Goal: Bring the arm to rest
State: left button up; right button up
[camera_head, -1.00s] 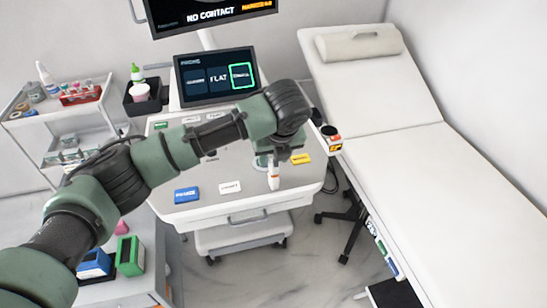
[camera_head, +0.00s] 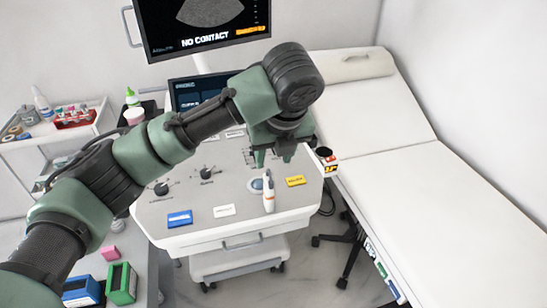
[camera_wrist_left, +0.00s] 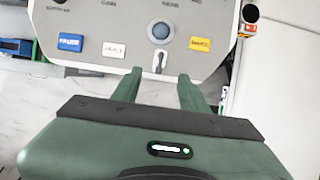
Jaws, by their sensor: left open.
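My left arm crosses the head view from the lower left. Its gripper (camera_head: 273,158) is open and empty, raised above the console panel (camera_head: 232,181). In the left wrist view the open fingers (camera_wrist_left: 158,88) point at the panel's front edge, with the white piece (camera_wrist_left: 159,60) and trackball (camera_wrist_left: 160,32) beyond. My right gripper is not in view.
A blue label (camera_head: 180,218), white label (camera_head: 224,211) and yellow label (camera_head: 295,181) lie on the panel. The monitor (camera_head: 205,25) reads NO CONTACT. The touchscreen (camera_head: 195,92) is partly hidden by my arm. A white exam couch (camera_head: 450,200) fills the right. A trolley (camera_head: 60,128) stands left.

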pick_arm(q)
jog(key=s+d+f+n+g+h, duration=0.1)
jog(key=s+f+n+h, duration=0.2)
jog(key=s+f+n, duration=0.55)
jog(key=s+f+n+h, duration=0.35)
jog(key=f+n, duration=0.25)
jog(key=f, duration=0.5)
jog(key=s+a+f+n+y, duration=0.3)
jog(key=s+a+f+n, duration=0.1)
jog(key=s+a+n, duration=0.5)
jog(key=s+a+f+n+y, duration=0.2)
jog(key=s+a+f+n, duration=0.3)
jog(key=s+a+n, duration=0.5)
notch_tip(320, 180, down, 23)
jog(key=w+m, duration=0.1)
jog(key=m, duration=0.2)
jog(key=s+a+f+g, duration=0.1)
jog(key=s+a+f, duration=0.1)
jog(key=s+f, duration=0.6)
jog(key=s+a+f+g, duration=0.1)
jog(key=s+a+f, duration=0.1)
jog(key=s+f, duration=0.6)
notch_tip(320, 180, down, 3)
jog(key=shift+s, duration=0.4)
